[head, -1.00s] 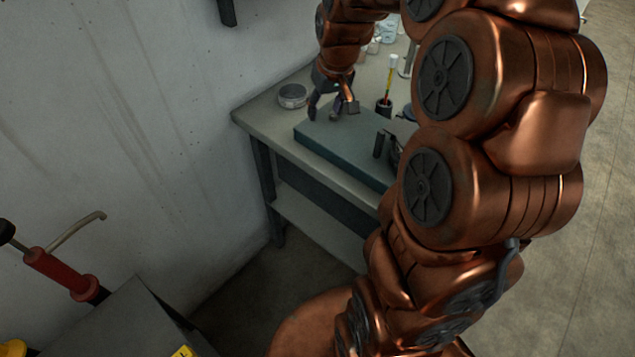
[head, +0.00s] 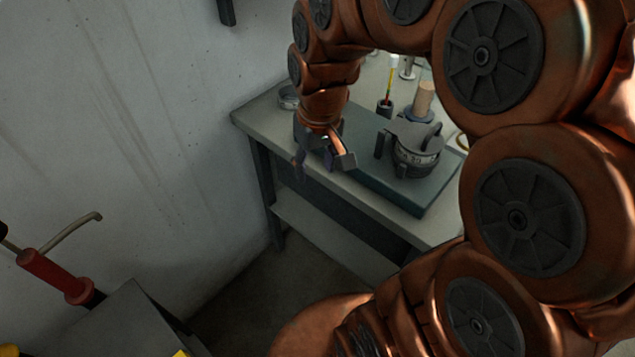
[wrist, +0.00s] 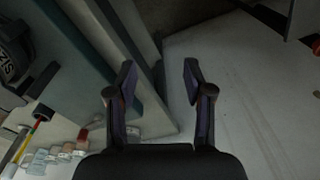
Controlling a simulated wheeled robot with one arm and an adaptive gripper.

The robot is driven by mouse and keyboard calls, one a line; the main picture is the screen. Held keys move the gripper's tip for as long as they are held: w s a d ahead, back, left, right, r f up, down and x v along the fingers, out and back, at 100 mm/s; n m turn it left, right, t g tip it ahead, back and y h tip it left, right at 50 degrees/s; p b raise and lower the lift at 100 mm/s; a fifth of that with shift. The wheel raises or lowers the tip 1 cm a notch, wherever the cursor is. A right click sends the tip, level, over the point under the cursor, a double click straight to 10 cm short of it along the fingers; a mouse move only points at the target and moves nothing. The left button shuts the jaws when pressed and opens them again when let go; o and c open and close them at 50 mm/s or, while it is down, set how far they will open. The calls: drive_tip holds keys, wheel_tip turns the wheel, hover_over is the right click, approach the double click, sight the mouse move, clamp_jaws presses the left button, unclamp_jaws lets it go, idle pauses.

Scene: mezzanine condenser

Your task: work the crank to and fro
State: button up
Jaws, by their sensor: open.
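A dark grey, round crank device (head: 415,158) with a lettered band stands on a blue-green base plate (head: 405,192) on the bench. A pale wooden knob (head: 424,97) shows upright behind it; I cannot tell whether it belongs to the crank. My gripper (head: 322,165) is open and empty, left of the device near the plate's left end and the bench's front edge, apart from the device. In the wrist view, my gripper (wrist: 159,75) shows its two fingers spread with nothing between them. Part of the lettered device (wrist: 14,58) shows at the upper left there.
The bench (head: 255,124) stands against a grey wall (head: 150,130). A round tin (head: 288,98) lies behind my gripper, and a pencil cup (head: 384,106) stands at the back. A red-handled tool (head: 55,276) is at the lower left. The floor before the bench is clear.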

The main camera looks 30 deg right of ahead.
drive_tip(key=shift+s+a+f+g, duration=0.1)
drive_tip(key=shift+s+a, duration=0.15)
drive_tip(key=shift+s, duration=0.35)
drive_tip(key=shift+s+a+f+g, duration=0.15)
drive_tip(key=shift+s+a, duration=0.1)
drive_tip(key=shift+s, duration=0.35)
drive_tip(key=shift+s+a+f+g, duration=0.1)
drive_tip(key=shift+s+a, duration=0.15)
drive_tip(key=shift+s, duration=0.35)
